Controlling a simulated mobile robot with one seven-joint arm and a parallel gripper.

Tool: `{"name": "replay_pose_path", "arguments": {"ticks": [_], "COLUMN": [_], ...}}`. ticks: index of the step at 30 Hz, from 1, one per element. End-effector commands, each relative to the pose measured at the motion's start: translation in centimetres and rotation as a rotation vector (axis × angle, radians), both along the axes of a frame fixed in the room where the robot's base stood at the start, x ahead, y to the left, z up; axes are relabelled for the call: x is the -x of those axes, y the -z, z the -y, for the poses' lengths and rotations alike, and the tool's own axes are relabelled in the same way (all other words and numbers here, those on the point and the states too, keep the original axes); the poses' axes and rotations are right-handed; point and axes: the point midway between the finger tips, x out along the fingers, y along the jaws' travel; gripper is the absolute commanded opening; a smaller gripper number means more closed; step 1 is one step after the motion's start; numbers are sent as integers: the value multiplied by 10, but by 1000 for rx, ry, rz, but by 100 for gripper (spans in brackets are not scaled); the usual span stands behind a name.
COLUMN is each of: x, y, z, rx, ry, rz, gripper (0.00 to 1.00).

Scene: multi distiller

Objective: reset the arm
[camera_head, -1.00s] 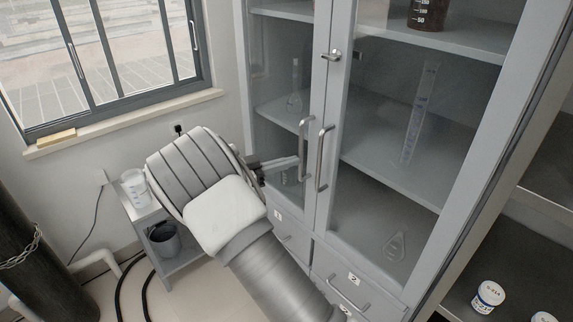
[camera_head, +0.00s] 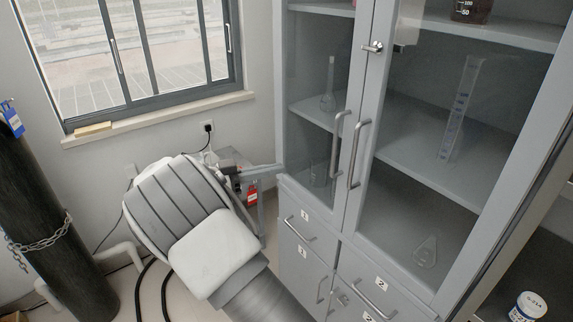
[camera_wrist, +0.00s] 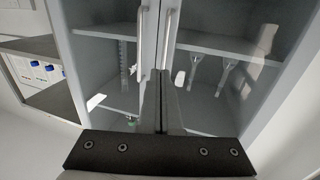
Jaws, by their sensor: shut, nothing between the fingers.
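My gripper (camera_head: 276,168) is at the end of my grey arm, left of the glass-door cabinet (camera_head: 355,110) in the head view. Its fingers point right, toward the cabinet's left edge, and look empty. The wrist view shows the two fingers (camera_wrist: 160,76) pressed together, with the cabinet doors and two vertical handles (camera_wrist: 168,40) beyond them. I cannot tell the exact gap between the fingertips and the cabinet. My large forearm hides part of the floor and a low stand (camera_head: 228,158) behind it.
Both cabinet doors look shut, with glassware such as a measuring cylinder (camera_head: 460,110) inside. Numbered drawers (camera_head: 300,228) sit below. A dark gas cylinder (camera_head: 40,210) with a chain stands at left. A shelf with a labelled jar (camera_head: 528,306) is at right.

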Motion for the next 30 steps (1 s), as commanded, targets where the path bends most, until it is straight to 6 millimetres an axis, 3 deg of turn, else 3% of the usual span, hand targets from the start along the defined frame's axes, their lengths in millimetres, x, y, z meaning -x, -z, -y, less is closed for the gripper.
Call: {"name": "replay_pose_path", "arguments": {"ticks": [5,11,15,21,30], "x": [5,29,54,98,169], "y": [-7,-20,-26,-35,-48], "z": [20,82,118,153,176], "rx": [-54,-241,-392,-599,-824], "ry": [39,98,82,-25,-327], "rz": [-90,-371,-564,-781,-971], "gripper": [0,0,0,0,0]}}
